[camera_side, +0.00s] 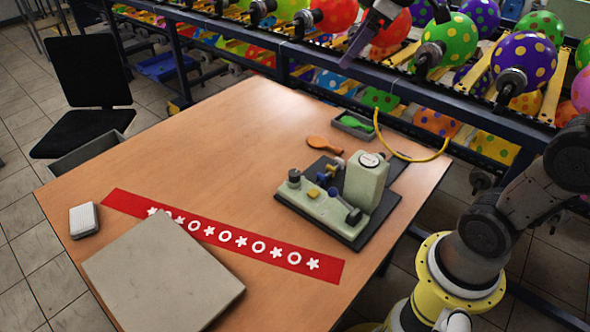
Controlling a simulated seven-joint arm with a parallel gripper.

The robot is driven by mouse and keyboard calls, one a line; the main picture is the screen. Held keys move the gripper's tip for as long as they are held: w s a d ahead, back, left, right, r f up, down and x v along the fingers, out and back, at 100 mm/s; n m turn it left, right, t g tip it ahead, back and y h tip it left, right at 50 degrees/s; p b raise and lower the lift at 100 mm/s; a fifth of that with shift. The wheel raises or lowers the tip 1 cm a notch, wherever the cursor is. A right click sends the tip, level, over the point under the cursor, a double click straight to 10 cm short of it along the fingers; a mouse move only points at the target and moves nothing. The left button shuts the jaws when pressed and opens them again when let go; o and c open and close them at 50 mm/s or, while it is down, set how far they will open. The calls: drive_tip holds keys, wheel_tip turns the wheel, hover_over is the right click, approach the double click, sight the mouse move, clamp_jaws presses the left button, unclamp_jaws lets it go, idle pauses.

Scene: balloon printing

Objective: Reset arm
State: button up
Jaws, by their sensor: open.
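My gripper (366,34) shows at the top edge, in front of the balloon rack and above the table. One long dark finger points down and left. The rest of it is partly cut off by the frame, and I see nothing held in it. An orange uninflated balloon (323,145) lies on the table, apart from my gripper. A pale green printing device (365,182) stands on a dark plate nearby. A small grey tray (354,124) beside it holds something green.
The wooden table (228,128) has clear room at its back left. A red strip (225,236) with white stars and rings, a grey slab (163,278) and a small white box (84,220) lie on it. A yellow hose (412,160) loops at the back right. A rack holds spotted balloons (523,62).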

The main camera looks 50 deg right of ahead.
drive_tip(key=s+a+f+m, duration=0.2)
drive_tip(key=s+f, duration=0.3)
drive_tip(key=s, duration=0.3)
drive_tip(key=s+a+f+m, duration=0.2)
drive_tip(key=s+f, duration=0.4)
drive_tip(key=s, duration=0.3)
drive_tip(key=shift+a+m+g, duration=0.3)
drive_tip(key=shift+a, duration=0.35)
drive_tip(key=shift+f, duration=0.1)
